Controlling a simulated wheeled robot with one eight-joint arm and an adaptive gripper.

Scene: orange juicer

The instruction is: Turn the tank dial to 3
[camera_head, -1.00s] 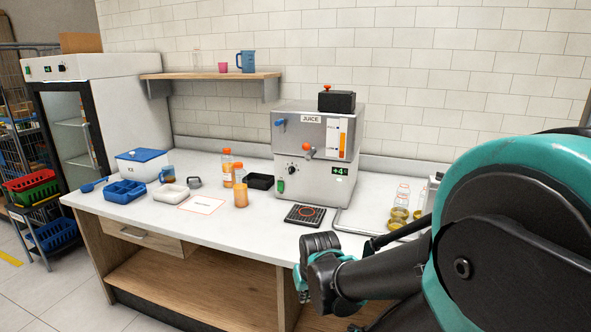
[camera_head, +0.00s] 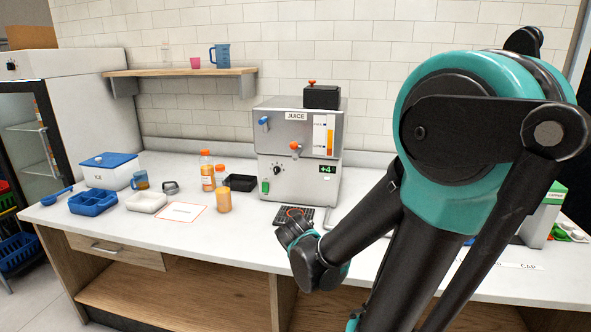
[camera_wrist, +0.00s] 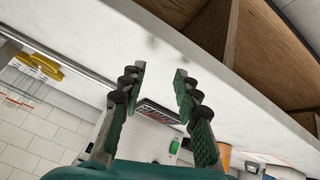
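The juice machine (camera_head: 300,150) stands on the counter against the tiled wall. A small black dial (camera_head: 277,170) with marks around it is on the left of its front, above a green switch (camera_head: 265,187); the dial's setting is too small to read. A green display (camera_head: 327,169) reads +4. My gripper (camera_wrist: 159,88) is open and empty in the wrist view, above the counter edge and apart from the machine. Its fingers are hidden in the head view. The green switch also shows in the wrist view (camera_wrist: 174,147); the dial is not clear there.
A black drip grate (camera_head: 294,216) lies before the machine. An orange drink (camera_head: 223,200), an orange-capped bottle (camera_head: 207,171) and a black tray (camera_head: 240,183) stand to its left. A white ice box (camera_head: 110,171) and blue tray (camera_head: 93,202) are farther left. The front counter strip is clear.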

